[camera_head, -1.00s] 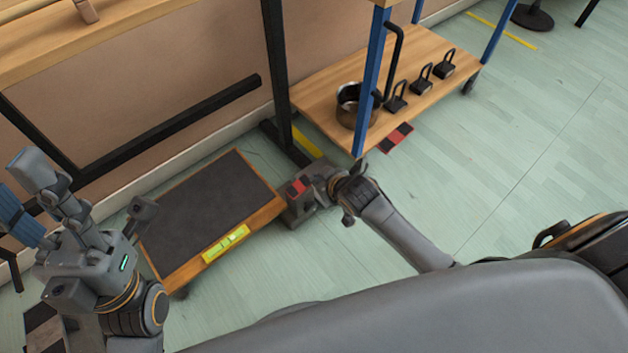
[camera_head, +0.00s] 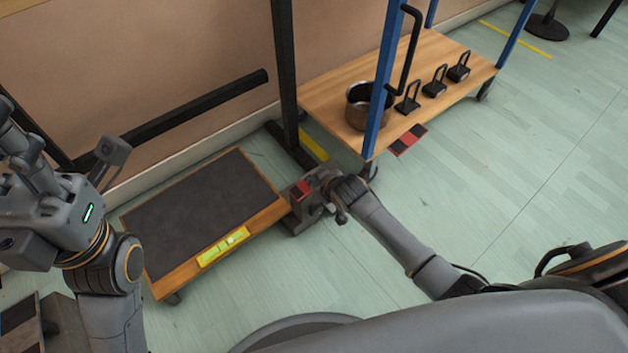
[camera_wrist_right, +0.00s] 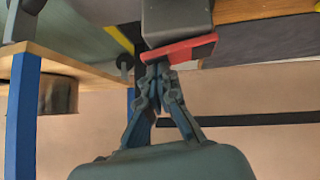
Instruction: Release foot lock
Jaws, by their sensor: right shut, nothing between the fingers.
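A grey block with a red pedal (camera_head: 301,190), which looks like the foot lock, is on the floor at the right corner of the low dark-topped platform (camera_head: 165,277). In the right wrist view the red pedal (camera_wrist_right: 180,51) juts from under the grey block (camera_wrist_right: 175,20). My right gripper (camera_head: 322,192) is shut and empty, right beside the block. In the right wrist view its fingertips (camera_wrist_right: 158,68) meet at the pedal's edge and seem to touch it. My left gripper (camera_head: 60,205) is at the left, away from the lock; its fingertips are unclear.
A blue-posted cart (camera_head: 325,96) holds a metal pot (camera_head: 361,115) and several black weights (camera_head: 434,88). A red and black plate (camera_head: 408,140) is at its near edge. A black post (camera_head: 285,60) stands behind the lock. The green floor at right (camera_head: 510,190) is clear.

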